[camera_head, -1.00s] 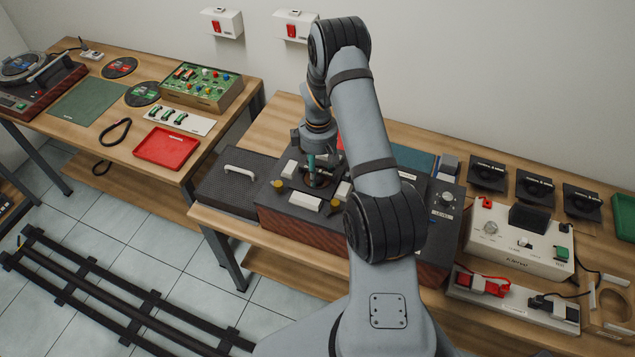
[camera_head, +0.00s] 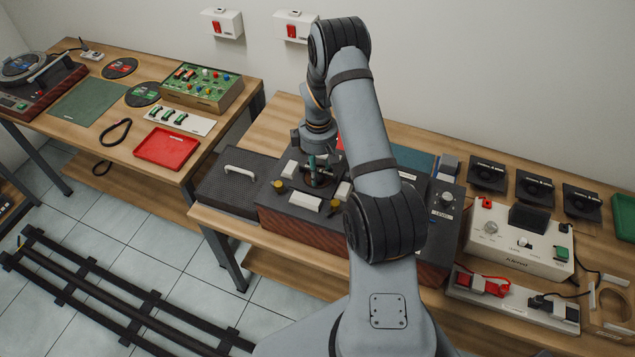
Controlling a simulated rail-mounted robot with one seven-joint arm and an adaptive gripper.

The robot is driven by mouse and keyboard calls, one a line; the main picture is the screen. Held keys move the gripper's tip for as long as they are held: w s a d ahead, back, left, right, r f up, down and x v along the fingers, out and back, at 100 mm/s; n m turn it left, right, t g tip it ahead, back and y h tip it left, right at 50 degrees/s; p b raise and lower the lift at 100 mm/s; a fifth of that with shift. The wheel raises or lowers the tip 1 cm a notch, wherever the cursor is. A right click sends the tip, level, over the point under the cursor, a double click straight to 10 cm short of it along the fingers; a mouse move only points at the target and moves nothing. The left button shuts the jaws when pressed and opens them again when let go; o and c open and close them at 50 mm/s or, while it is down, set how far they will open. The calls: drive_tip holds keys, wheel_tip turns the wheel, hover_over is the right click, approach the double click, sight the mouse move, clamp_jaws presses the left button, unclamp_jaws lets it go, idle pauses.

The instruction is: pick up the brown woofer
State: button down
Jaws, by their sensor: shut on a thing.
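My gripper (camera_head: 314,178) points down into the dark-topped speaker cabinet (camera_head: 283,222) on the right-hand bench. It is shut on the brown woofer (camera_head: 322,182), which shows only as a small dark round patch at the fingertips. The fingers and the wrist hide most of the woofer. I cannot tell whether it is clear of the cabinet's opening.
Light blocks and yellow knobs (camera_head: 278,184) surround the gripper on the cabinet top. Black speaker units (camera_head: 487,175) and a white tester (camera_head: 520,240) are to the right.

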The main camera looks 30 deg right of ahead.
drive_tip(key=shift+w+d+r, duration=0.1)
drive_tip(key=shift+w+d, duration=0.05)
drive_tip(key=shift+r+p, duration=0.25)
drive_tip(key=shift+p, duration=0.15)
drive_tip(key=shift+w+r, duration=0.15)
wheel_tip(320, 180, up, 10)
drive_tip(key=b, duration=0.2)
drive_tip(key=shift+s+r, duration=0.15)
drive_tip(key=shift+s, duration=0.05)
